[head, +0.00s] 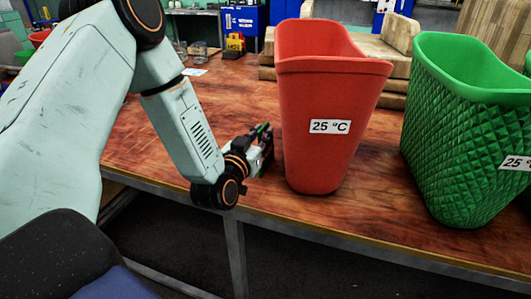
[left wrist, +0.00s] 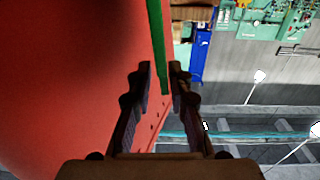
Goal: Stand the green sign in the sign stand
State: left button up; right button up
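A narrow green strip, which looks like an edge of the green sign (left wrist: 157,45), runs down between the fingers of my left gripper (left wrist: 161,75) in the left wrist view. The fingers are drawn close around it, though a thin gap seems to show beside it. In the head view, my left gripper (head: 263,150) is just left of the red bin, above the front of the table, with a small green piece (head: 262,130) at its fingers. The sign's face is not seen. I cannot make out the sign stand. My right gripper is out of view.
A tall red bin (head: 325,95) stands very close to the right of my left gripper. A green bin (head: 455,150) stands farther right. Both carry 25 °C labels. The wooden table (head: 230,95) is fairly clear behind the gripper, with a glass (head: 200,50) at the far edge.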

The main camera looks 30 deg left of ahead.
pick_arm(q)
jog(key=shift+w+d, duration=0.15)
jog(key=shift+w, duration=0.9)
jog(key=shift+d+r, duration=0.2)
jog(key=shift+d, duration=0.05)
jog(key=shift+a+f, duration=0.2)
jog(key=shift+a, duration=0.25)
jog(key=shift+c, duration=1.4)
jog(key=shift+w+d, duration=0.1)
grip_shut()
jog(key=shift+r, duration=0.1)
jog(key=shift+d, duration=0.15)
